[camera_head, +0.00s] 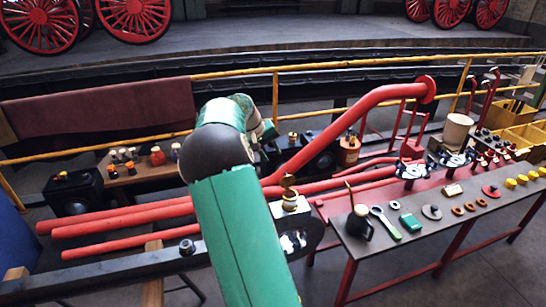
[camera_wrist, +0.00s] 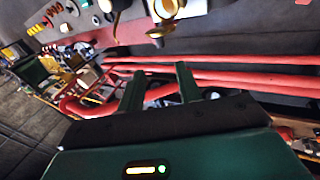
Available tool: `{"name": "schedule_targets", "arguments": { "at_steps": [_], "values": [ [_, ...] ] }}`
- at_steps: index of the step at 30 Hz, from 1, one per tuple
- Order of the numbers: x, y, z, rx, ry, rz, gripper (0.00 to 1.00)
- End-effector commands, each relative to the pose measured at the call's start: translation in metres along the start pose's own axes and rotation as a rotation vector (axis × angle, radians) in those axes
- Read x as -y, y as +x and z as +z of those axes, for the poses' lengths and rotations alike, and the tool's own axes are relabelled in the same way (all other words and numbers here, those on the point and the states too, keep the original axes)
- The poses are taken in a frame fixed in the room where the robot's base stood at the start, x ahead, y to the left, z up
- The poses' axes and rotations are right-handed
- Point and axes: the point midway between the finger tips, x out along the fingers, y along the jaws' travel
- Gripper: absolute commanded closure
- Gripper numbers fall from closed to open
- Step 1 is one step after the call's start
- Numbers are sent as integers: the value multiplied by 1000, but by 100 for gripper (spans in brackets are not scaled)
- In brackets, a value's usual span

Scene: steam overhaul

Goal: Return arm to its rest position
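My green arm rises through the middle of the head view, and its far end bends away behind the dark elbow joint. My gripper shows in the wrist view (camera_wrist: 160,84), with its two green fingers apart and nothing seen between them. Beyond the fingers lie long red pipes (camera_wrist: 230,78). In the head view my gripper is mostly hidden behind the arm, so its exact place over the benches cannot be told.
A grey workbench (camera_head: 385,245) at right holds a wrench (camera_head: 385,222), an oil can (camera_head: 359,222) and several small parts. Red rods (camera_head: 130,215) lie at left. A yellow railing (camera_head: 330,66) runs behind. Open floor (camera_head: 480,270) shows at lower right.

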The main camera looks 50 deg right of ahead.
Motion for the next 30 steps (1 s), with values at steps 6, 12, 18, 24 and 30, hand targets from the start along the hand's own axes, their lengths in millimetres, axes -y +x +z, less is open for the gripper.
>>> {"name": "schedule_targets", "arguments": {
  "at_steps": [6, 12, 18, 24, 30],
  "values": [
    [0, 0, 0, 0, 0, 0, 65],
    [0, 0, 0, 0, 0, 0, 65],
    [5, -11, 5, -12, 1, -26, 65],
    [33, -64, 36, -71, -10, -151, 65],
    [72, -126, 86, -143, -52, -293, 65]
  ]
}}
